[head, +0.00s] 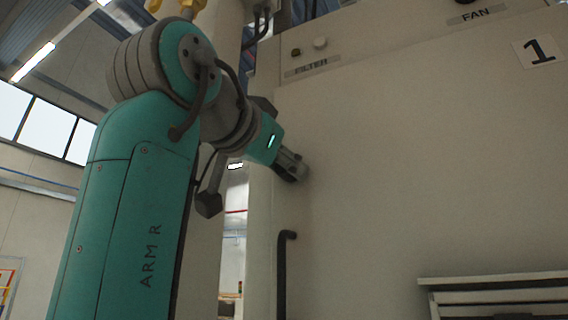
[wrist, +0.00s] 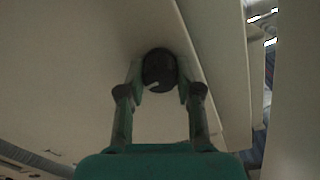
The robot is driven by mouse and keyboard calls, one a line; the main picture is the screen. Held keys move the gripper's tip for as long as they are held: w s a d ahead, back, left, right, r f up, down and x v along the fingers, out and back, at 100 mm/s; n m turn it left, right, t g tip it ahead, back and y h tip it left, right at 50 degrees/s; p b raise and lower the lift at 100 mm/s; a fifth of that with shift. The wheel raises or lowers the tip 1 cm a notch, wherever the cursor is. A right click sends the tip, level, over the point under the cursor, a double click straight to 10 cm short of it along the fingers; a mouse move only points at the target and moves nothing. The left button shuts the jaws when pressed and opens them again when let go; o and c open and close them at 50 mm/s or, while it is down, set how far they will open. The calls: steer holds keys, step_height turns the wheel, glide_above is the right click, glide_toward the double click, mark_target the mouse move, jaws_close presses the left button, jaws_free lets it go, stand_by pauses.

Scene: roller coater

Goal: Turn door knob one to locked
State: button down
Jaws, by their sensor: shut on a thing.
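The door knob (wrist: 159,68) is a dark round knob on the pale door panel, seen in the wrist view near the panel's edge. A small light mark shows low on its face. My gripper (wrist: 160,88) has one finger on each side of the knob and is shut on it. In the head view my gripper (head: 294,168) is against the cabinet front, left of centre. The knob is hidden behind the gripper there. I cannot read from the mark whether the knob is locked.
A dark vertical handle (head: 283,272) is below my gripper on the pale cabinet door (head: 400,170). A slatted vent (head: 500,296) is at lower right. A FILTER label (head: 312,66) with small controls, a FAN label (head: 476,14) and a number 1 sign (head: 540,50) are above.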

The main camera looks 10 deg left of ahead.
steer(key=shift+n, duration=0.4)
steer(key=n, duration=0.3)
steer(key=shift+n, duration=0.4)
steer(key=n, duration=0.4)
steer(key=shift+a+n, duration=0.1)
steer(key=shift+n, duration=0.2)
steer(key=n, duration=0.8)
steer(key=shift+f, duration=0.1)
steer(key=shift+n, duration=0.4)
steer(key=c, duration=0.8)
jaws_free()
steer(key=shift+w+a, duration=0.1)
steer(key=shift+o, duration=0.2)
